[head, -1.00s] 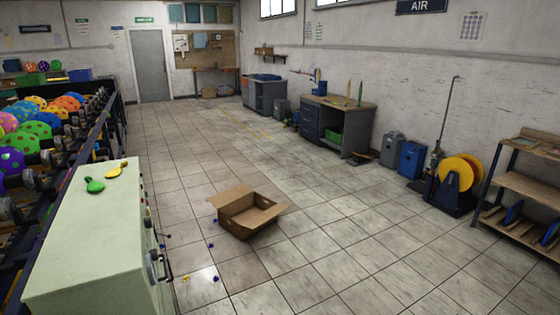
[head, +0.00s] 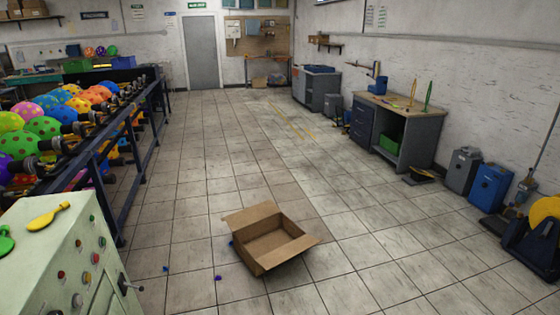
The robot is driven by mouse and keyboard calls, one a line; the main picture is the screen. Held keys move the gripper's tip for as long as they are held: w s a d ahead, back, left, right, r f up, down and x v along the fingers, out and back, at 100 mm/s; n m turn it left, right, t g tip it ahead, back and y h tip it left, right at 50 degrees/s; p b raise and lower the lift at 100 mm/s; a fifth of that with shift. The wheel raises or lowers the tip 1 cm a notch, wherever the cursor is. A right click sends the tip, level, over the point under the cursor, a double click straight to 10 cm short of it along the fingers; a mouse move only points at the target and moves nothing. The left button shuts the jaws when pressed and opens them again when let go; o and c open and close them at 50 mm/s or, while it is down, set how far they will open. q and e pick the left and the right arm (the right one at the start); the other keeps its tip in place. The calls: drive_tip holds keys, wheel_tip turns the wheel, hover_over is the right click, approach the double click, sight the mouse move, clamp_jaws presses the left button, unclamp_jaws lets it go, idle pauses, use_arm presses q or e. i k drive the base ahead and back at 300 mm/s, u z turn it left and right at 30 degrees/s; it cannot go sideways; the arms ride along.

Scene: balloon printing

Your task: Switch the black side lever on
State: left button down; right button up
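A pale green control cabinet (head: 55,225) stands at the lower left of the head view, cut off by the picture's edge. Its right side panel carries several red, green and white buttons and lamps (head: 85,277). A black side lever (head: 127,284) sticks out from the right end of that panel, low in the view. It is small here, and I cannot tell its on or off position. Neither of my grippers is in view.
A dark rack (head: 122,160) of patterned balloons lies behind the cabinet.

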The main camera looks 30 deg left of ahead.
sight(141, 288)
drive_tip(key=u, duration=0.3)
drive_tip(key=i, duration=1.25)
drive_tip(key=u, duration=1.6)
drive_tip(key=i, duration=1.1)
drive_tip(key=u, duration=0.8)
